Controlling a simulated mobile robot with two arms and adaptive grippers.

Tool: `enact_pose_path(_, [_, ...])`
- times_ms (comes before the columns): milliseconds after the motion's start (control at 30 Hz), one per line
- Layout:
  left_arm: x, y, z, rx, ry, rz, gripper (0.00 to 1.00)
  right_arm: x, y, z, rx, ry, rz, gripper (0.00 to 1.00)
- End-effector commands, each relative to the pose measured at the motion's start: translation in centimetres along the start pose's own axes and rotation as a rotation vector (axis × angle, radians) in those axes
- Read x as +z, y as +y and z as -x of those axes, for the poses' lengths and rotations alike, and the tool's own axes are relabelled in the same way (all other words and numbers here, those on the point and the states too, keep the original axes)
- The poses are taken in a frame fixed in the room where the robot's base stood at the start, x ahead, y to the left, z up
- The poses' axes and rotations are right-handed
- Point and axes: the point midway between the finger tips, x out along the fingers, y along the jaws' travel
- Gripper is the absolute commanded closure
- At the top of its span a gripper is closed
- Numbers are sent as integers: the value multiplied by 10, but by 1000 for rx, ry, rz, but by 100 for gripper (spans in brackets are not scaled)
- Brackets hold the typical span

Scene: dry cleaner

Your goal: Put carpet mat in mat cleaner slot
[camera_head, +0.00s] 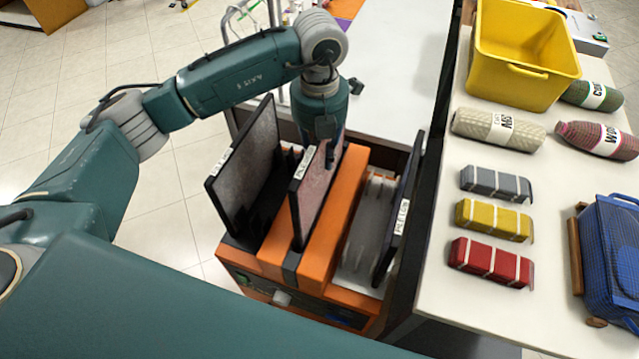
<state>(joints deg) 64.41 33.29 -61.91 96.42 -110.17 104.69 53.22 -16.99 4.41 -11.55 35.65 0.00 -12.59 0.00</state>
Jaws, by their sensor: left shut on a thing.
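The mat cleaner (335,215) is an orange and black machine on the floor at the middle of the head view, with upright dark panels and slots between them. A reddish, speckled carpet mat (314,192) stands upright against the middle panel. My left gripper (329,158) points down from above at the top of this mat and is shut on it. Its fingertips are partly hidden, and the mat's lower edge cannot be seen. My right gripper is not in view.
A left panel (250,165) with a grey speckled face and a right dark panel (400,215) stand on either side. Tiled floor at left is clear.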

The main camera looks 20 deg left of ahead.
Motion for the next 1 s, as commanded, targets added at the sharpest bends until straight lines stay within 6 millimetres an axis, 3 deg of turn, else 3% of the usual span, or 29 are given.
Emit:
enact_pose_path(200, [-1,0,-46,0,2,1,100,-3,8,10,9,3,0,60])
enact_pose_path(467, [0,0,-66,0,0,1,100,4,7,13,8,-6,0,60])
enact_pose_path(700, [0,0,-99,-1,1,1,100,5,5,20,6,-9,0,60])
enact_pose_path(1000, [1,0,-103,-1,-2,0,100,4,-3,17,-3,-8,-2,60])
